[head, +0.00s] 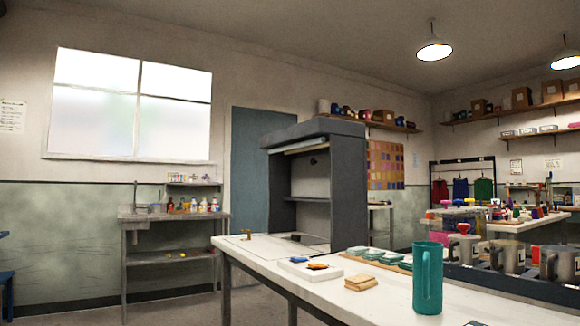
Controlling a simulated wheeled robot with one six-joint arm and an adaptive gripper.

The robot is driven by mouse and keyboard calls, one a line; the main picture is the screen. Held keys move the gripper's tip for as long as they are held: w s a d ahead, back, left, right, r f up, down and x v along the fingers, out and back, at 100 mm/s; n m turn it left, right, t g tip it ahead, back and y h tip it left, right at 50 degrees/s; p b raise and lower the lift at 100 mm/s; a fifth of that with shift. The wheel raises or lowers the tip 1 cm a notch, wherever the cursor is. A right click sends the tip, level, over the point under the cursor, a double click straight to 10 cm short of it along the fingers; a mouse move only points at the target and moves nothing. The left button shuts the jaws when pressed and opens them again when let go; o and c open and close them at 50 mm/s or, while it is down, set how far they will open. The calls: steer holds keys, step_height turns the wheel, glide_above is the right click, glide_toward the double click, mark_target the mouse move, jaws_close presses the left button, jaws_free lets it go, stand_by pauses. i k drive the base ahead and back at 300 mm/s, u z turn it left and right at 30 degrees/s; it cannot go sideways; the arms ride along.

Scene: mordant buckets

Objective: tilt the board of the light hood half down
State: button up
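The light hood (347,185) is a tall dark grey box with an open front, standing at the far side of the white table. Under its top edge is a thin pale board (306,146), seen nearly edge-on. It appears raised, close under the hood's top, but its exact tilt is hard to tell. A small dark knob or fitting (313,161) shows below it inside the hood. A shelf (309,200) crosses the hood's inside lower down. My gripper is not in this view.
The white table (260,248) holds a teal jug (427,280), a wooden block (361,283), a white tray (297,271) and several green-topped containers (366,254). Metal buckets (507,256) stand at right. Floor (180,308) is clear at front left.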

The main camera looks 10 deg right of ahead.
mark_target(310, 176)
steer(key=u, duration=0.85)
steer(key=i, duration=1.6)
steer(key=z, duration=0.2)
